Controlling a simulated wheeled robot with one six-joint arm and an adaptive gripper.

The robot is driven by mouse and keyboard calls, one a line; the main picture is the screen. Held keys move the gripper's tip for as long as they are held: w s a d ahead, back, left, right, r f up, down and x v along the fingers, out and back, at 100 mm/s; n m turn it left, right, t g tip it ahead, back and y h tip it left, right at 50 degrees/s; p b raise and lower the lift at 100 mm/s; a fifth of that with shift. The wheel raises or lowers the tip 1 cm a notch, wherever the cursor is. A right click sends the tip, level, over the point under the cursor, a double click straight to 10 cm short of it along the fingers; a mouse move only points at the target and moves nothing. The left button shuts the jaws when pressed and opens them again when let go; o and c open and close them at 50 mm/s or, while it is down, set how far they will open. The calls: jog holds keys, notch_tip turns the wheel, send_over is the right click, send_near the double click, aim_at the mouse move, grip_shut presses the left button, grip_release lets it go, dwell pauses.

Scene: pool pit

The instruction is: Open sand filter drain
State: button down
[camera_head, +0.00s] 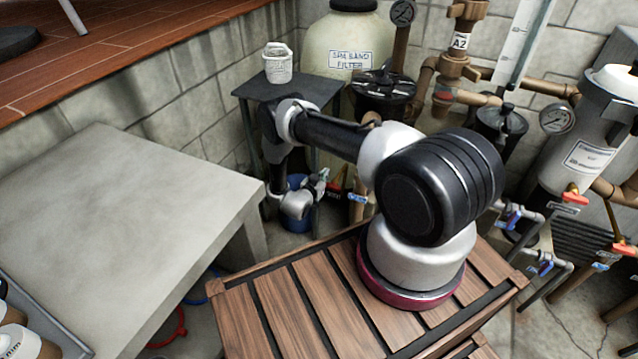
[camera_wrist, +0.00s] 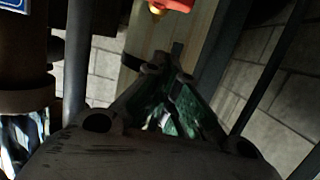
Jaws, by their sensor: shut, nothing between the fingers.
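The cream tank labelled "SPA SAND FILTER" (camera_head: 345,38) stands against the back wall in the head view. Low in front of it, a red handle (camera_head: 334,187) and a blue valve handle (camera_head: 358,198) show just right of my gripper (camera_head: 321,180). In the wrist view, a red handle with a brass-yellow part (camera_wrist: 172,5) is at the top edge, beyond my gripper's fingertips (camera_wrist: 168,72). The fingers are shut with nothing held, and appear apart from that handle. I cannot tell which handle is the drain; its valve body and outlet are mostly hidden.
A dark side table (camera_head: 288,90) with a white tub (camera_head: 278,66) stands above my forearm. A blue bucket (camera_head: 297,217) is on the floor behind my gripper. Pipes and several red and blue valves crowd the right. A grey bench (camera_head: 110,200) fills the left.

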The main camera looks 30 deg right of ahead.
aim_at(333, 186)
jog(key=f, duration=0.1)
jog(key=d+f, duration=0.1)
jog(key=f, duration=0.1)
jog(key=w+f, duration=0.1)
jog(key=shift+w+d+f, duration=0.1)
jog(key=shift+d+f, duration=0.15)
jog(key=shift+d, duration=0.05)
jog(key=shift+w+a+f, duration=0.2)
jog(key=shift+w, duration=0.05)
dwell(1.3)
